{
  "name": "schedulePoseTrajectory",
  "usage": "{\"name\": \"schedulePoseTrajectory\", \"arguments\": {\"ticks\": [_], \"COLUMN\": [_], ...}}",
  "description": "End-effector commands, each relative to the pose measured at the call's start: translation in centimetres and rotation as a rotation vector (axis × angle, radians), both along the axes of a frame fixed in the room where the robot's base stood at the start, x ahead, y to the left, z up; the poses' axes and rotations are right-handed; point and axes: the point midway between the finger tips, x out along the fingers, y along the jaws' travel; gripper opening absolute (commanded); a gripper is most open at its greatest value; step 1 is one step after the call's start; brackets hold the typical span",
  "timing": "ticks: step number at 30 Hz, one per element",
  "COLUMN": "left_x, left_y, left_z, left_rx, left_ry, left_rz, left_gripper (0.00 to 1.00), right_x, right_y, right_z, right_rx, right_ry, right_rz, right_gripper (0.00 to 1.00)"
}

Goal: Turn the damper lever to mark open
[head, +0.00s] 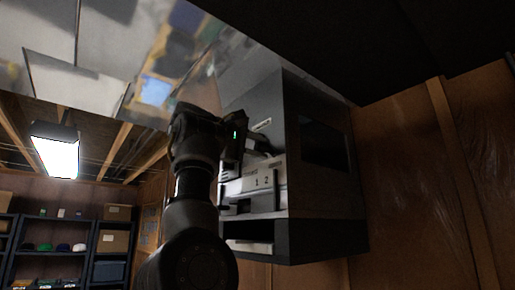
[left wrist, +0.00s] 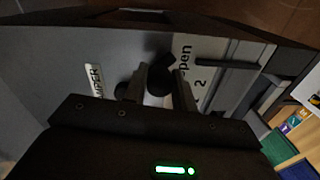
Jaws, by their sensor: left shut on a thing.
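The damper lever (left wrist: 160,77) is a black round knob with a short pointer, on the grey face of a metal box. In the left wrist view it sits between the two fingers of my left gripper (left wrist: 158,88), which is shut on it. In the left wrist view, a white label ending in "pen" (left wrist: 185,62) is just right of the lever, and part of a "DAMPER" label (left wrist: 95,80) is on the left. In the head view my left gripper (head: 246,146) reaches the front of the grey box (head: 262,100) and hides the lever. My right gripper is out of view.
Below the gripper in the head view is a white panel marked 1 and 2 (head: 262,181), with an open slot under it. Shiny metal ducting (head: 70,85) runs overhead. Shelves with boxes (head: 114,240) stand at the left, and a wooden wall (head: 410,190) at the right.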

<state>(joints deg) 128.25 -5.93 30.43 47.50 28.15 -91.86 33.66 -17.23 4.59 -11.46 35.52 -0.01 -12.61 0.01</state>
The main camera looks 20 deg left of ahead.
Motion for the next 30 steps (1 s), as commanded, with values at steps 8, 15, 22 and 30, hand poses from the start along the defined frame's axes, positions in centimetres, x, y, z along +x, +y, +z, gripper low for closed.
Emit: {"name": "schedulePoseTrajectory", "arguments": {"ticks": [8,15,22,30], "left_x": [-0.1,0.0,-0.1,-3.3], "left_y": [0.0,0.1,0.1,1.7], "left_z": [0.1,0.1,0.0,-0.2], "left_rx": [-0.002,-0.002,-0.001,-0.002], "left_ry": [-0.001,-0.001,-0.001,-0.004], "left_rz": [0.001,0.001,0.002,0.003], "left_gripper": [0.00,0.48,0.48,0.48], "right_x": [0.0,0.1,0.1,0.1], "right_y": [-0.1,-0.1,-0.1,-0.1], "right_z": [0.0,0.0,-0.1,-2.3], "right_rx": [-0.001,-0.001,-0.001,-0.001], "right_ry": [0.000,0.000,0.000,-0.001], "right_rz": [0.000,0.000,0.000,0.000], "right_gripper": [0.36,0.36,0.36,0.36]}}
